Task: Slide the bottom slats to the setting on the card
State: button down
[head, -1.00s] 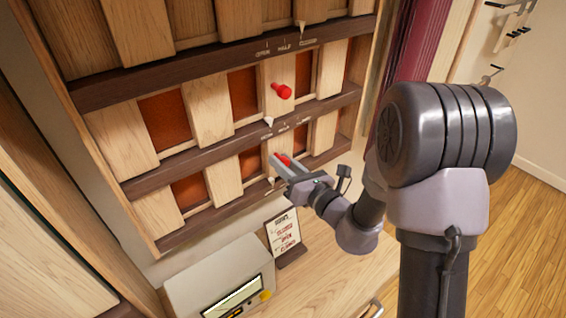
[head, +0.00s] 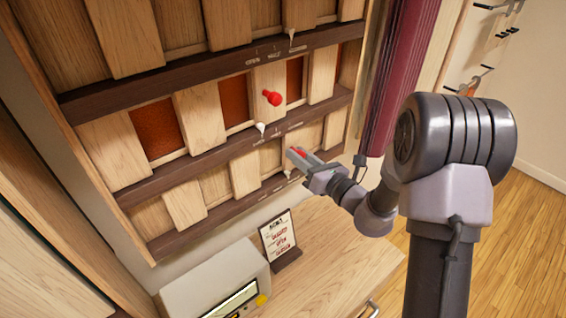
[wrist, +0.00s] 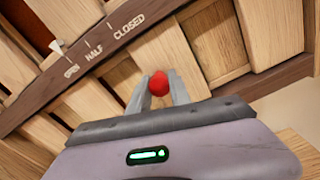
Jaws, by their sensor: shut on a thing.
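The bottom slats (head: 245,174) form the lowest row of the wooden panel, and plain wood shows between them. My gripper (head: 298,156) is shut on the bottom row's red knob, also seen between the fingers in the wrist view (wrist: 159,83). A pale pointer (head: 288,173) sits on the bottom rail just below the gripper; its scale is not readable. The card (head: 279,238) stands on the desk below; its small red lines seem to read CLOSED, OPEN, CLOSED.
The middle row's red knob (head: 272,98) sticks out above my gripper. That row shows orange gaps, and its pointer (wrist: 57,46) is at OPEN on the rail. A beige box (head: 215,280) stands left of the card. A maroon curtain (head: 398,75) hangs at right.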

jog(key=shift+w+d, duration=0.2)
jog(key=shift+d, duration=0.1)
jog(key=shift+a+r, duration=0.1)
jog(key=c, duration=1.3)
grip_release()
jog(key=shift+o, duration=0.6)
jog(key=shift+w+d, duration=0.1)
jog(key=shift+d, duration=0.15)
jog(key=shift+a, duration=0.1)
jog(key=v, duration=1.7)
jog(key=shift+s, duration=0.25)
